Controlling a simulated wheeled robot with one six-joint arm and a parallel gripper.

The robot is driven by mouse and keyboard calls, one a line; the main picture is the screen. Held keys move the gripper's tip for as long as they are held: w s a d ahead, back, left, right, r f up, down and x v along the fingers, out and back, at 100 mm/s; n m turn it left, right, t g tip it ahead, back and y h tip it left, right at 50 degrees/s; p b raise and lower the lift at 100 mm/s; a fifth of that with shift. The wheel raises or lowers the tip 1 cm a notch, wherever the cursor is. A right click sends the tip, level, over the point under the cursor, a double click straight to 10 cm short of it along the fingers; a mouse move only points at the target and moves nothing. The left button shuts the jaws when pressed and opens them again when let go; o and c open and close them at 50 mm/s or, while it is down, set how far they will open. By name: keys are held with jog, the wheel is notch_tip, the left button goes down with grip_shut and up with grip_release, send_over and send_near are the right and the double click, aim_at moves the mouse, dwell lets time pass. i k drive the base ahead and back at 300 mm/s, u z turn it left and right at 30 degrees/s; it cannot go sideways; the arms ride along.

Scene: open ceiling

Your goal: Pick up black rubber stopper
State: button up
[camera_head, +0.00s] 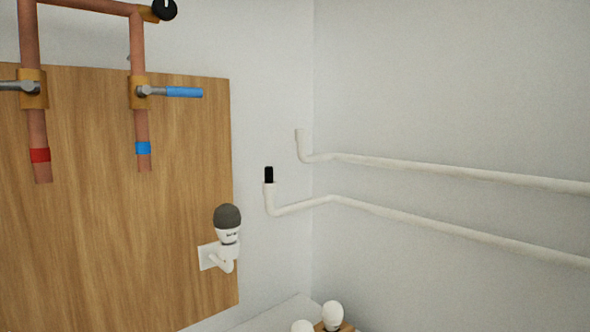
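A small black cylinder (269,174), which looks like the black rubber stopper, sits upright in the open top end of the lower white pipe (270,199). It stands out against the pale wall, just right of the wooden board. Its lower part is hidden inside or behind the pipe's rim; I cannot tell which. My gripper is not in view.
A wooden board (100,250) carries copper pipes with a blue-handled valve (184,92). A dark-topped bulb (227,217) stands in a white wall fitting below left of the stopper. A second white pipe (450,172) runs above. White bulbs (332,315) sit at the bottom.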

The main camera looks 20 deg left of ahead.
aim_at(268, 170)
jog(key=i, duration=0.9)
jog(key=u, duration=2.45)
